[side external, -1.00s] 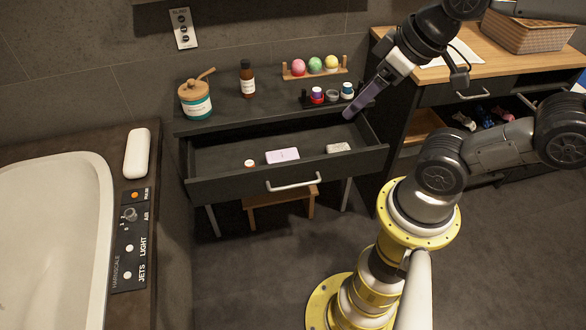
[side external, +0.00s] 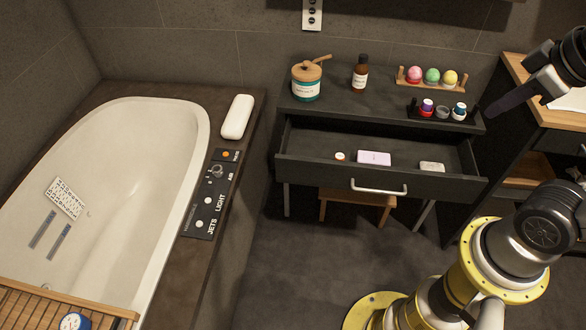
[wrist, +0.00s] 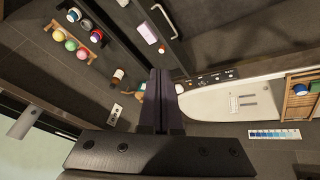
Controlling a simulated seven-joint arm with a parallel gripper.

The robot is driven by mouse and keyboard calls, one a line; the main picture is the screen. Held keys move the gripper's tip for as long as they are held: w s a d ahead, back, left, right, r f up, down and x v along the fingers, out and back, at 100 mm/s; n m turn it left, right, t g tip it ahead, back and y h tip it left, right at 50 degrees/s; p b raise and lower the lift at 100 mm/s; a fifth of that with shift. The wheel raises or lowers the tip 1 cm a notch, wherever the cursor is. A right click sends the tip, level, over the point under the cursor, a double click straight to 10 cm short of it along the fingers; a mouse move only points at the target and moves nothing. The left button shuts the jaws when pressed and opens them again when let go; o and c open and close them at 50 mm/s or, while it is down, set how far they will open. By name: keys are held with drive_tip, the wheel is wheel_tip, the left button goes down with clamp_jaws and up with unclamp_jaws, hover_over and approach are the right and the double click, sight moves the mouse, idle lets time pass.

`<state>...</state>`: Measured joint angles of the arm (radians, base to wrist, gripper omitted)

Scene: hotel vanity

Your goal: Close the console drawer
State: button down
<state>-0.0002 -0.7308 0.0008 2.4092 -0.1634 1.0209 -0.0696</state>
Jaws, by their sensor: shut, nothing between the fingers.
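The dark console drawer (side external: 330,171) is pulled open, with its bar handle (side external: 378,188) on the front. It holds a lilac box (side external: 373,158), a pale bar (side external: 432,167) and a small round item (side external: 340,156). The console (side external: 335,107) stands against the wall. My gripper (side external: 489,112) is beside the console's right end in the side view, apart from the drawer front and handle. Its dark fingers are shut and empty in the wrist view (wrist: 161,75). The lilac box and handle also show at the top of the wrist view.
On the console stand a jar (side external: 306,85), a brown bottle (side external: 360,74), a rack of coloured balls (side external: 432,78) and a black tray of small pots (side external: 442,113). A bathtub (side external: 140,190) is left; a wooden-topped cabinet (side external: 545,110) is right.

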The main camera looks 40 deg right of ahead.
drive_tip(key=w+d+r+n+g+h, duration=0.2)
drive_tip(key=w+d+r+n+h, duration=0.15)
drive_tip(key=w, duration=0.35)
drive_tip(key=n+t+h, duration=0.2)
drive_tip(key=n+h, duration=0.7)
drive_tip(key=n, duration=0.3)
hover_over(286, 161)
drive_tip(key=s+d, duration=0.1)
drive_tip(key=s, duration=0.3)
wheel_tip(286, 161, down, 15)
drive_tip(key=a+f+n+t, duration=0.4)
drive_tip(key=a+f, duration=0.3)
drive_tip(key=f, duration=0.5)
drive_tip(key=s+a+f+n+t+y, duration=0.1)
drive_tip(key=s+a+f+n+t, duration=0.2)
drive_tip(key=f, duration=0.6)
drive_tip(key=s+a+f+n+t, duration=0.1)
drive_tip(key=s+a+f+n, duration=0.3)
drive_tip(key=f, duration=0.5)
drive_tip(key=shift+m, duration=0.45)
drive_tip(key=x, duration=0.9)
drive_tip(key=s+d+x, duration=0.1)
drive_tip(key=x, duration=0.3)
drive_tip(key=shift+w+d+f, duration=0.3)
drive_tip(key=shift+f, duration=0.05)
